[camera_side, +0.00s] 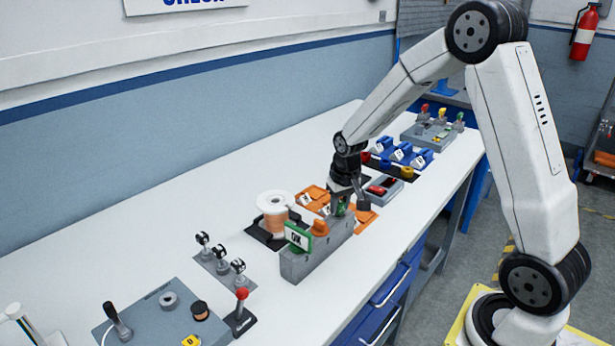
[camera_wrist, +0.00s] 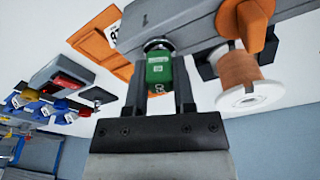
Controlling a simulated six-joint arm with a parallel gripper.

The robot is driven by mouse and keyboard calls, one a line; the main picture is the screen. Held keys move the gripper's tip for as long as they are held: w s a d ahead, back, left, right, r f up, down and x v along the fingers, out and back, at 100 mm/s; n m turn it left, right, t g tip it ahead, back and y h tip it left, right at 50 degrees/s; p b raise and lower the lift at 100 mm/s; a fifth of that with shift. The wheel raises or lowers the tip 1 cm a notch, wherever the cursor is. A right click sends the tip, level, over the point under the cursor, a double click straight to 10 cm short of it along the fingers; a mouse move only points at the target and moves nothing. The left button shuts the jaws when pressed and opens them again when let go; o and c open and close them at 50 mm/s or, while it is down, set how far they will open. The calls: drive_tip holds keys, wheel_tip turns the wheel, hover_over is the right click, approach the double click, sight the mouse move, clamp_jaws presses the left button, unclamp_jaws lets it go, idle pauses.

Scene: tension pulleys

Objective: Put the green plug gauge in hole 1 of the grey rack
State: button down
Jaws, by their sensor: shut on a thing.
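The green plug gauge (camera_wrist: 158,70) is between the two fingers of my gripper (camera_wrist: 160,62) in the wrist view, with a silver collar at its far end. My gripper (camera_side: 343,203) is shut on it. In the side view only a small green part (camera_side: 340,209) shows below the fingers. The grey rack (camera_side: 312,258) is a long block on the bench; it also shows at the top of the wrist view (camera_wrist: 190,28). The gauge is at the rack's far end in the side view. I cannot tell whether its tip is inside a hole; the hole is hidden.
Orange holders (camera_side: 313,196) lie behind.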

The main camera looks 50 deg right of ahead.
drive_tip(key=shift+f, duration=0.1)
drive_tip(key=shift+c, duration=1.8)
unclamp_jaws()
wheel_tip(320, 180, up, 8)
drive_tip(key=s, duration=0.1)
drive_tip(key=shift+a, duration=0.25)
drive_tip(key=shift+f, duration=0.15)
drive_tip(key=s+a+f+n+t, duration=0.1)
drive_tip(key=s+a+f+n, duration=0.3)
drive_tip(key=s+a, duration=0.8)
drive_tip(key=shift+s+f+y, duration=0.2)
drive_tip(key=shift+f+y, duration=0.2)
drive_tip(key=shift+f, duration=0.25)
